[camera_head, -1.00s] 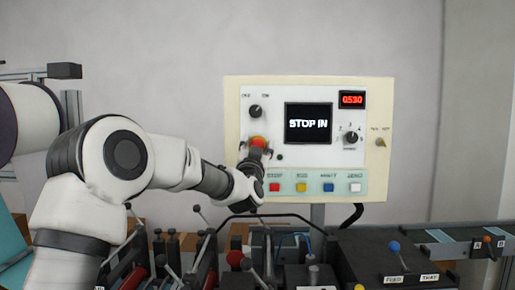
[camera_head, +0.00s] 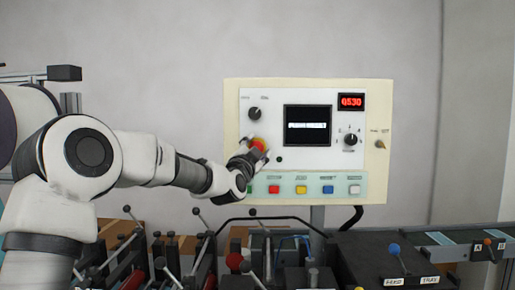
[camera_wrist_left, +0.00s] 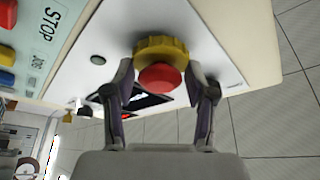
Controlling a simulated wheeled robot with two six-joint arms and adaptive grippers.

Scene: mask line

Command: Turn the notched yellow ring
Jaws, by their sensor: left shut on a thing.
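The notched yellow ring (camera_wrist_left: 166,46) sits on the white face of the control panel (camera_head: 232,125) around a red button (camera_wrist_left: 160,77). In the head view the red button (camera_head: 259,143) shows at the panel's left side, with the ring mostly hidden by my gripper. My left gripper (camera_wrist_left: 162,70) is shut on the ring, one finger on each side, with the red button between the fingers. In the head view my left gripper (camera_head: 257,155) reaches the ring from the lower left. My right gripper is in neither view.
A black knob (camera_head: 254,113) is just above the ring, and a dark screen (camera_head: 308,125) is to its right. Coloured buttons, including a red one (camera_head: 275,189), line the panel's bottom. Several levers (camera_head: 205,222) stand below the arm.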

